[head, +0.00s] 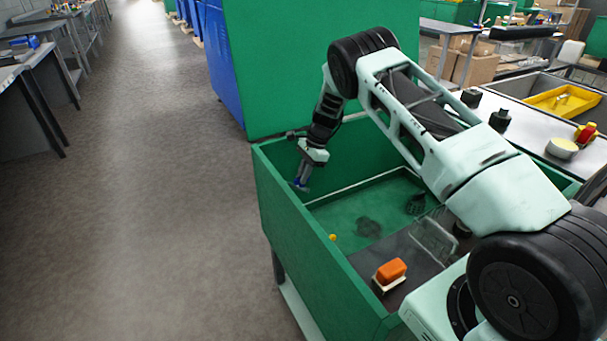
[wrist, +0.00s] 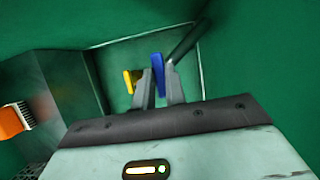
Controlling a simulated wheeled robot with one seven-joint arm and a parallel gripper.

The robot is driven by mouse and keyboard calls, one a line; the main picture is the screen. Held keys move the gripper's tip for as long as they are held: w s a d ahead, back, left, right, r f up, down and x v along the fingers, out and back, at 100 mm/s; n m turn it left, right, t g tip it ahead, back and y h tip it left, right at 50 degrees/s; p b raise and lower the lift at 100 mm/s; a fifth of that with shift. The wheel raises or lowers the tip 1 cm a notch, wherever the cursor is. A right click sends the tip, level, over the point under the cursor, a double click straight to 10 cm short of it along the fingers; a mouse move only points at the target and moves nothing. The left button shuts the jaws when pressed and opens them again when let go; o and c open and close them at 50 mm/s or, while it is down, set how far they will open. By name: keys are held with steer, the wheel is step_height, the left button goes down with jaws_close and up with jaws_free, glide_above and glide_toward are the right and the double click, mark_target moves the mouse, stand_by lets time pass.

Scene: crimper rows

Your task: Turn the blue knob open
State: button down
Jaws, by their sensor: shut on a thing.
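The blue knob (wrist: 158,73) is a narrow blue piece between my two fingers in the wrist view. A bit of blue (head: 300,186) also shows at my fingertips in the head view, by the inner left wall of a green open-topped bin (head: 262,185). My gripper (wrist: 160,82) is shut on the blue knob, with a finger on each side of it. In the head view my gripper (head: 303,180) points down inside the bin's far left part. The fingers hide part of the knob, and its turn angle cannot be told.
A yellow piece (wrist: 128,80) sits just left of my fingers, and a dark bar (wrist: 188,42) slants at their right. An orange brush (head: 391,271) lies in the near part of the bin. A tall green panel (head: 285,65) stands behind. The floor at left is clear.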

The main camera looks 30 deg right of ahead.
steer(key=n+b, duration=0.1)
steer(key=n, duration=0.1)
steer(key=n+g+b, duration=0.1)
steer(key=shift+w+f+n, duration=0.15)
steer(key=shift+n, duration=0.25)
steer(key=n+g+b, duration=0.1)
steer(key=n, duration=0.1)
steer(key=n+g+h+b, duration=0.1)
steer(key=n, duration=0.2)
steer(key=shift+w+a+b, duration=0.1)
steer(key=shift+b, duration=0.25)
steer(key=n+h, duration=0.1)
steer(key=n, duration=0.1)
steer(key=n+g+b, duration=0.1)
steer(key=n, duration=0.2)
steer(key=shift+a+h, duration=0.1)
steer(key=shift+h, duration=0.3)
steer(key=shift+r+n+h, duration=0.2)
steer(key=shift+n+h, duration=0.6)
steer(key=shift+n, duration=1.3)
steer(key=shift+a, duration=0.1)
steer(key=c, duration=1.4)
jaws_free()
steer(key=shift+c, duration=0.2)
